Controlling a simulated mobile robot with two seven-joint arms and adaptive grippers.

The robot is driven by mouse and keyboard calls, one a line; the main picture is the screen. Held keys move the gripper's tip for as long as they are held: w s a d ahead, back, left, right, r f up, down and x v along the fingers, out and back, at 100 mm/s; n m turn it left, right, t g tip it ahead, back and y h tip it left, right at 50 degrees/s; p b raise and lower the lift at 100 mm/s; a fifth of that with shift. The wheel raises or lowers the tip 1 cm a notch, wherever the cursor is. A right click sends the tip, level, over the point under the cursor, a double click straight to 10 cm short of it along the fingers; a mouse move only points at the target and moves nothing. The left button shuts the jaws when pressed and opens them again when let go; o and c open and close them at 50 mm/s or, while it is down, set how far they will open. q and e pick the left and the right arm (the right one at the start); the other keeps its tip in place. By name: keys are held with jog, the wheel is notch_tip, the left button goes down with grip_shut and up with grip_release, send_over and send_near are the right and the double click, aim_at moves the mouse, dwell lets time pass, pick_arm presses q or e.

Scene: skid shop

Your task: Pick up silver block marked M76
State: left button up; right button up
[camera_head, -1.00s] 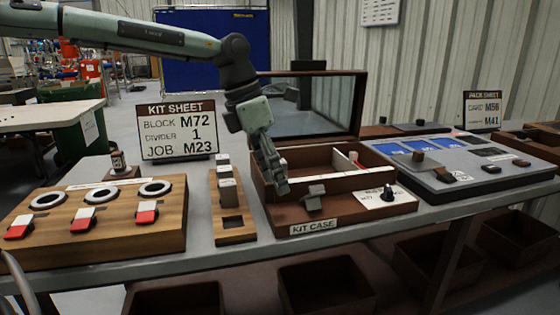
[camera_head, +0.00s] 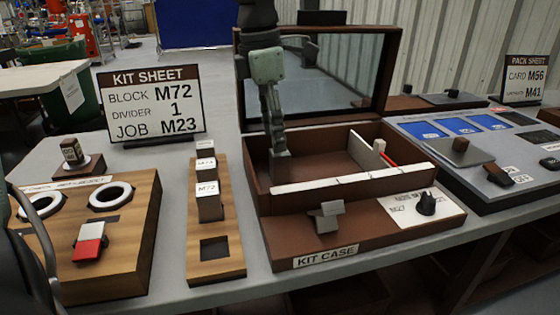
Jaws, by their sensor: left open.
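Silver blocks stand in a row in a wooden rack (camera_head: 226,262). The nearest silver block (camera_head: 209,207) has a white top label that seems to read M72. Behind it stand a middle silver block (camera_head: 206,168) and a far silver block (camera_head: 204,149), whose labels are too small to read, so I cannot tell which is M76. The front slot of the rack is empty. My left gripper (camera_head: 280,158) points down at the left part of the kit case (camera_head: 330,234), right of the rack and apart from the blocks. It is open and seen edge-on. My right gripper is not in view.
The kit sheet (camera_head: 155,104) stands behind the rack and reads block M72, divider 1, job M23. The case's raised lid (camera_head: 387,70) is behind my gripper. A wooden board (camera_head: 120,262) with white rings lies left; a grey panel (camera_head: 470,180) lies right.

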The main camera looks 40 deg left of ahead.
aim_at(280, 158)
pick_arm(q)
jog(key=f, duration=0.2)
jog(key=d+f, duration=0.1)
jog(key=f, duration=0.2)
jog(key=shift+d+f+p, duration=0.1)
jog(key=shift+f+p, duration=0.15)
jog(key=shift+p, duration=0.05)
jog(key=shift+w+f, duration=0.1)
jog(key=shift+f, duration=0.15)
jog(key=shift+c, duration=0.5)
grip_shut()
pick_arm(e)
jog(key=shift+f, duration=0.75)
